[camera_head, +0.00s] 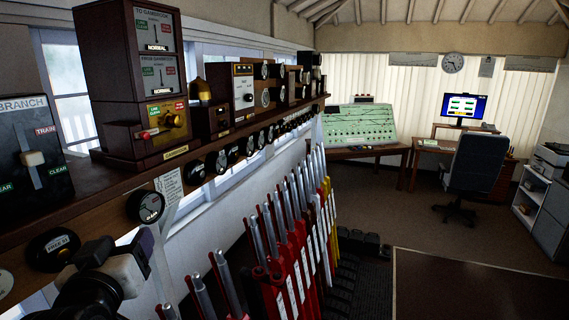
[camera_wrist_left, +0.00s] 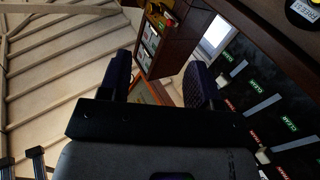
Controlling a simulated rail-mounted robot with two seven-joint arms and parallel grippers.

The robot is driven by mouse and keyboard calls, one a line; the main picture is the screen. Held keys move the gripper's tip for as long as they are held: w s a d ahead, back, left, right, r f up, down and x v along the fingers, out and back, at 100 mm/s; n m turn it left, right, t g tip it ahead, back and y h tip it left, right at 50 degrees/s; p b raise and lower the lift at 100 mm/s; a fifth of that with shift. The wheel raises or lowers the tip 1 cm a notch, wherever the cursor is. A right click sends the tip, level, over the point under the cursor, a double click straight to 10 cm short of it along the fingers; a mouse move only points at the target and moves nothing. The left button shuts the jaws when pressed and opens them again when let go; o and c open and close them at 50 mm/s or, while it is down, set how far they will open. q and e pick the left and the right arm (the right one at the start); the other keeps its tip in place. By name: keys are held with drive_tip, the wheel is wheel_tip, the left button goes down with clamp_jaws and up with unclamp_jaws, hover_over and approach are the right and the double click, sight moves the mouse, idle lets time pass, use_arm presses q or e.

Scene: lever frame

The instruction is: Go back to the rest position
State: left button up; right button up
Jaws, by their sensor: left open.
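My left gripper (camera_head: 122,252) is at the lower left of the head view, in front of and below the instrument shelf. In the left wrist view its two dark fingers (camera_wrist_left: 157,78) stand apart with nothing held between them. The row of levers (camera_head: 290,225), mostly red with bright metal handles and a yellow one at the far end, stands to the right of the gripper. The gripper looks clear of the levers. My right gripper is in neither view.
The wooden instrument shelf (camera_head: 100,190) runs along the left wall, with a block instrument (camera_head: 140,75) and a BRANCH panel (camera_head: 32,150) on it. A track diagram panel (camera_head: 360,124), desk and office chair (camera_head: 475,170) stand farther back. Open floor lies right of the levers.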

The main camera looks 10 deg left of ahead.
use_arm(q)
drive_tip(key=s+d+f+m+g+h+p, duration=0.2)
drive_tip(key=s+d+f, duration=0.1)
drive_tip(key=f, duration=0.5)
drive_tip(key=s+d+f+m+g+h+p, duration=0.2)
drive_tip(key=s+f, duration=0.1)
drive_tip(key=f, duration=0.4)
drive_tip(key=s+d+f+m+g+h+p, duration=0.1)
drive_tip(key=s+d+f+m+g+h, duration=0.15)
drive_tip(key=f, duration=0.55)
drive_tip(key=s+f+g+p, duration=0.2)
drive_tip(key=s+f+g, duration=0.1)
drive_tip(key=s+f, duration=0.5)
drive_tip(key=s+f+g+y+p, duration=0.1)
drive_tip(key=s+f+g, duration=0.3)
drive_tip(key=s, duration=0.9)
wheel_tip(320, 180, down, 4)
drive_tip(key=shift+s+d+r+m+p, duration=0.15)
drive_tip(key=shift+d+m+p, duration=0.25)
drive_tip(key=shift+p, duration=0.35)
